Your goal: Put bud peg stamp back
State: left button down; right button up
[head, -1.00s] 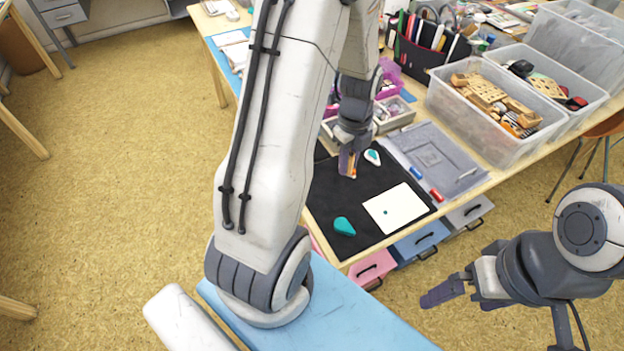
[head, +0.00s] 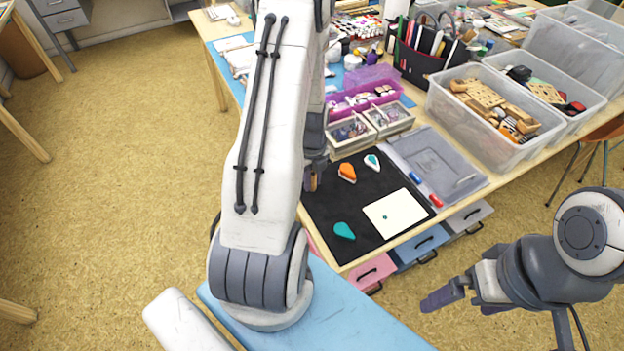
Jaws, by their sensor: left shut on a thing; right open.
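My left gripper (head: 314,180) is low over the left edge of the black mat, half hidden behind my own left arm. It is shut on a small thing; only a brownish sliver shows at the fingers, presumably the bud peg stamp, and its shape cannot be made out. An orange drop-shaped inkpad (head: 347,172) lies on the mat right of the gripper. A white and teal drop-shaped piece (head: 372,162) lies beyond it, and a teal one (head: 344,230) lies nearer. A white card (head: 410,204) bears a small green mark. My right gripper (head: 446,296) is open and empty, away from the table.
The black mat (head: 372,190) has bare room between the pieces. A grey tray (head: 437,158) with blue and red markers lies to its right. Small boxes (head: 350,132) stand behind the mat. Clear bins (head: 470,130) and a dark tool caddy (head: 417,67) stand further back.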

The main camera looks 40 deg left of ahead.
pick_arm(q)
jog(key=shift+f, duration=0.2)
jog(key=c, duration=0.7)
grip_release()
jog(key=shift+r, duration=0.15)
